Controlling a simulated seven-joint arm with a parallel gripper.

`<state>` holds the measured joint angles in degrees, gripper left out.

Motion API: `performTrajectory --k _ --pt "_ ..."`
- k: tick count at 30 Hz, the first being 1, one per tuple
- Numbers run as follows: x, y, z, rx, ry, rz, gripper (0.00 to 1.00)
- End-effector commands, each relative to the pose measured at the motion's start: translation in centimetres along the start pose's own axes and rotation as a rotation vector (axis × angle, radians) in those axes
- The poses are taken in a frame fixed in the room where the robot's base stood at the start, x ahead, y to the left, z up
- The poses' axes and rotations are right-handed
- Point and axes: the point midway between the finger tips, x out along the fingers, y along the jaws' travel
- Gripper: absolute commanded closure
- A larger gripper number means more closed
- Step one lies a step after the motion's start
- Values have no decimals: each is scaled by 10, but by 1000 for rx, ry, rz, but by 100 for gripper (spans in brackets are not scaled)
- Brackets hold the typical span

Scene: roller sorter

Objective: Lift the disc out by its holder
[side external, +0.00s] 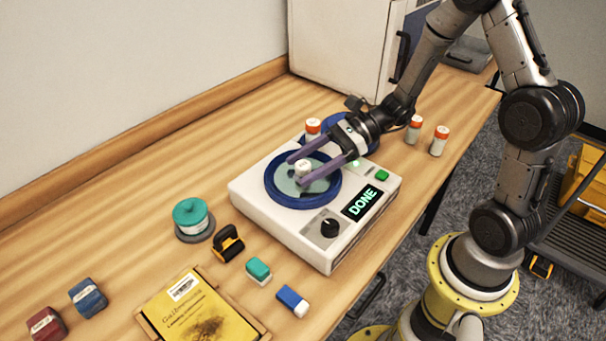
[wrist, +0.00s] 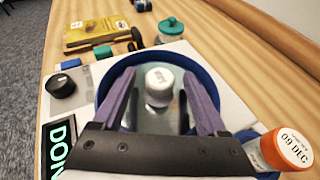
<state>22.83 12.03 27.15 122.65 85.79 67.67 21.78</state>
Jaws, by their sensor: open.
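The white sorter (side external: 262,222) stands on the wooden bench with a round blue-rimmed well (side external: 312,202) in its top. The pale green-grey disc (side external: 283,186) lies inside this well. Its holder, a short white knob (side external: 303,167), stands upright at the disc's middle; it also shows in the wrist view (wrist: 159,88). My gripper (side external: 295,170) is open, with one purple finger on each side of the holder. In the wrist view my gripper (wrist: 160,75) shows visible gaps between the knob and both fingers. The fingers partly cover the disc and rim.
The sorter has a dark dial (side external: 330,227), a "DONE" display (side external: 362,203) and a green button (side external: 382,175). An orange-capped vial (side external: 313,128) stands close behind my fingers. Two more vials (side external: 439,142) stand right. A teal-lidded jar (side external: 191,214) stands left.

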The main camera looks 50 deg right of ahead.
Motion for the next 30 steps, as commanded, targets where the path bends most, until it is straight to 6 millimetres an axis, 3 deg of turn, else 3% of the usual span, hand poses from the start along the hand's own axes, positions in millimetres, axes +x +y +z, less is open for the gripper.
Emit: performTrajectory --k 10,23,30 --pt "9 0 0 -1 0 0 24" --pt "9 0 0 -1 0 0 100" --pt "9 0 0 -1 0 0 100"
